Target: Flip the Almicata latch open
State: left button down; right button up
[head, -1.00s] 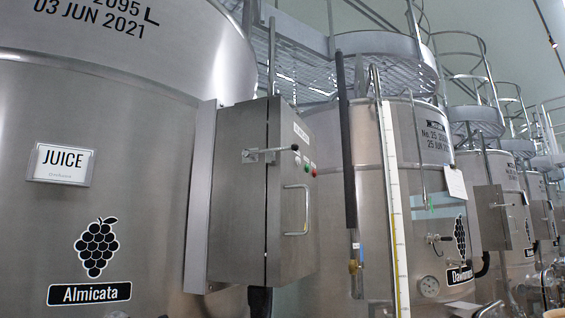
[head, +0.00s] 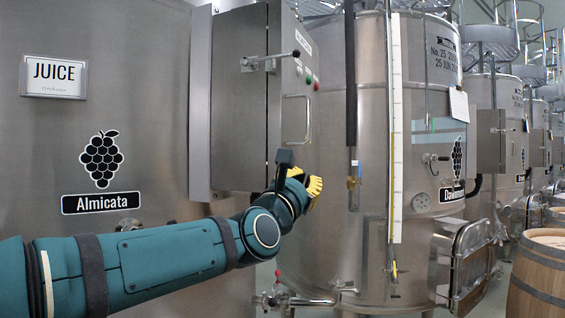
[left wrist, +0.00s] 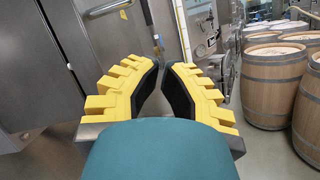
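The Almicata tank (head: 60,140) fills the left of the head view, with its black name label (head: 104,202) below a grape emblem. A steel control box (head: 239,100) is mounted at its right side. A metal latch with a black-knobbed lever (head: 270,61) sits across the box's door edge, its lever pointing right. My left gripper (head: 316,187) is below and right of the latch, clear of it. In the left wrist view, its yellow fingers with black pads (left wrist: 163,68) stand apart with a narrow gap, holding nothing. My right gripper is out of view.
A curved door handle (head: 296,119) and small buttons (head: 309,79) are on the box's right face. The neighbouring tank (head: 350,240) has a sight tube and valves. Wooden barrels (head: 545,270) stand at the right, also in the left wrist view (left wrist: 272,80).

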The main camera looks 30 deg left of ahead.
pick_arm(q)
jog(key=s+a+r+n+t+y, duration=0.2)
jog(key=s+r+n, duration=0.4)
jog(key=s+r, duration=0.4)
notch_tip(320, 180, up, 3)
jog(key=shift+s+a+f+t+y, duration=0.2)
jog(key=shift+t+y, duration=0.1)
jog(key=shift+t, duration=0.1)
jog(key=p, duration=0.4)
send_near(282, 69)
jog(key=w, duration=0.3)
jog(key=w+r, duration=0.1)
jog(key=w, duration=0.1)
jog(key=shift+d, duration=0.25)
notch_tip(282, 69, up, 2)
jog(key=shift+w+r+p, duration=0.1)
jog(key=shift+r+p, duration=0.1)
jog(key=shift+p, duration=0.45)
jog(key=shift+r+p, duration=0.3)
jog(key=shift+r, duration=0.2)
jog(key=shift+w, duration=0.1)
jog(key=shift+d+r, duration=0.1)
jog(key=shift+r, duration=0.1)
